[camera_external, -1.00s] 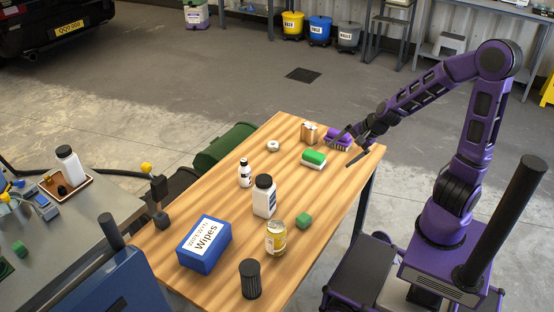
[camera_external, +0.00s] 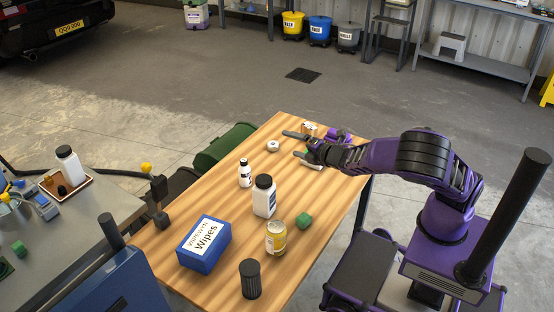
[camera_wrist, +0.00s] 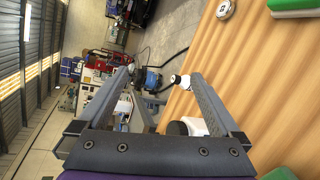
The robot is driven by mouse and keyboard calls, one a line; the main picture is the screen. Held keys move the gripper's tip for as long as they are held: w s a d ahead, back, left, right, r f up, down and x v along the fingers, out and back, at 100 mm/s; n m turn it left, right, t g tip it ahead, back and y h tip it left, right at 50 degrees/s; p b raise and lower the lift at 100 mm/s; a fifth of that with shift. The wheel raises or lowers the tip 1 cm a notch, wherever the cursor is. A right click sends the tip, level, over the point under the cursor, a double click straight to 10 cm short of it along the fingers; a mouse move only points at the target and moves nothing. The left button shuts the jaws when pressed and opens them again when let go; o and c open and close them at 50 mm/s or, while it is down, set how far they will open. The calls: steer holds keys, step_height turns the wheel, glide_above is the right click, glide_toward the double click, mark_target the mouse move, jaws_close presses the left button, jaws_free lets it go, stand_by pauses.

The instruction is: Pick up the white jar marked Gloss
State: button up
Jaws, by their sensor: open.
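A white jar with a black lid (camera_external: 264,197) stands upright mid-table in the external view, its label too small to read. A white jar (camera_wrist: 193,127) also shows low in the wrist view, partly hidden by my gripper. A smaller white bottle with a black cap (camera_external: 245,174) stands behind it. Another white jar (camera_external: 68,164) stands on a tray on the left bench. I cannot tell which is marked Gloss. My gripper (camera_external: 290,145) is open and empty above the table's far part, apart from these jars. Its spread fingers (camera_wrist: 161,76) show in the wrist view.
A white ring (camera_external: 273,146) lies near my gripper. The table's left strip is mostly clear.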

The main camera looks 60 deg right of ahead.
mark_target(264, 192)
steer(key=a+f+n+y, duration=0.1)
steer(key=a+f+n, duration=0.2)
steer(key=n, duration=0.3)
steer(key=s+a+f+n+y, duration=0.1)
steer(key=a+f+n+y, duration=0.1)
steer(key=f+n, duration=0.3)
steer(key=s+a+f+n+y+b, duration=0.1)
steer(key=a+f+n+y, duration=0.1)
steer(key=a+f+n, duration=0.2)
steer(key=shift+a+n+g, duration=0.2)
steer(key=shift+a+n, duration=0.1)
steer(key=shift+n, duration=0.5)
steer(key=shift+a+n+g, duration=0.2)
steer(key=shift+a+n, duration=0.1)
steer(key=shift+n, duration=0.5)
steer(key=x, duration=0.7)
steer(key=shift+w+f+b, duration=0.1)
steer(key=shift+w+b, duration=0.1)
steer(key=shift+b, duration=0.2)
steer(key=shift+c, duration=0.2)
jaws_close()
